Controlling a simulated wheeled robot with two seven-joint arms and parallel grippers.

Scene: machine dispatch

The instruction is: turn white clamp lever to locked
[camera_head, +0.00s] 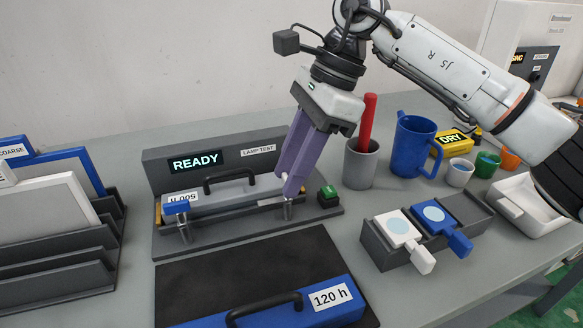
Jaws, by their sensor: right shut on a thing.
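My right gripper (289,190) reaches down with its purple fingers at the right end of a dark fixture (165,160) with a green-lit READY display. It is shut on the white clamp lever (284,177), which sits on a metal post; the fingers hide most of the lever, so its exact angle is hard to tell. A blue clamp lever (177,207) sits on a post at the fixture's left end. Between them lies a light grey plate with a black handle (229,180) and an upside-down 500 h label. My left gripper is not in view.
A green button (328,193) is just right of the gripper. A grey cup (361,166) with a red stick and a blue jug (412,148) stand further right. Racked plates (60,215) stand left.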

